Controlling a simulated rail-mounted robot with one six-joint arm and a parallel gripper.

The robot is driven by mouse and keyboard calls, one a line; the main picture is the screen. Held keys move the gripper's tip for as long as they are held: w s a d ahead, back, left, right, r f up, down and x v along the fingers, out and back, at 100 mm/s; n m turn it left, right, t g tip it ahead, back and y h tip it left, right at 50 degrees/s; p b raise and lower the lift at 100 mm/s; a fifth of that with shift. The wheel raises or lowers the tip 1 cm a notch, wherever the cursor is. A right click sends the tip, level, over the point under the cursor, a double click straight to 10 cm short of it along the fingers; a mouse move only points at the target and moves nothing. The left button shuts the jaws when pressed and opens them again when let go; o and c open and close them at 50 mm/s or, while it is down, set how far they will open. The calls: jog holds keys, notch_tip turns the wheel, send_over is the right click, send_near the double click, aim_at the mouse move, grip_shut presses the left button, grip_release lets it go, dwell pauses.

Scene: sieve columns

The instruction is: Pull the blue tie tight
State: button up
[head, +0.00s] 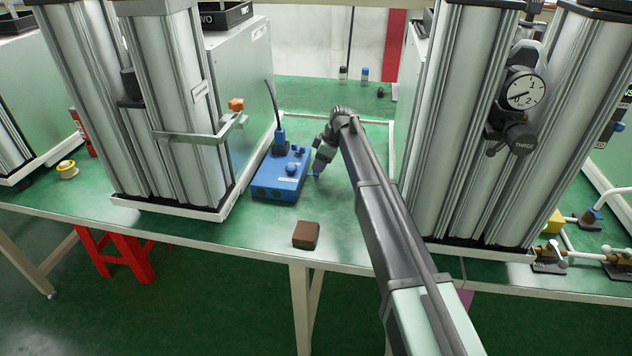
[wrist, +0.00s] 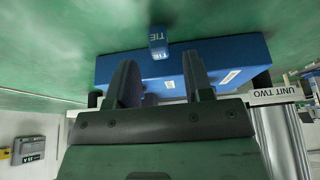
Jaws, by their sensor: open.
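The blue tie shows in the wrist view as a small blue block (wrist: 158,43) with TIE printed on it, by the edge of a blue box (wrist: 235,58).
A brown block (head: 306,235) lies near the bench's front edge. Tall silver columns (head: 160,100) stand left, and more columns (head: 460,120) with a dial gauge (head: 523,91) stand right. A black cable (head: 271,103) rises from the blue box. Small bottles (head: 365,75) stand far back.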

aim_at(322, 178)
jog(key=b+x, duration=0.2)
jog(key=x, duration=0.2)
jog(key=shift+d, duration=0.1)
jog(key=shift+r, duration=0.1)
grip_shut()
jog(key=shift+s+d, duration=0.15)
jog(key=shift+d, duration=1.55)
grip_release()
jog(key=shift+d, duration=0.1)
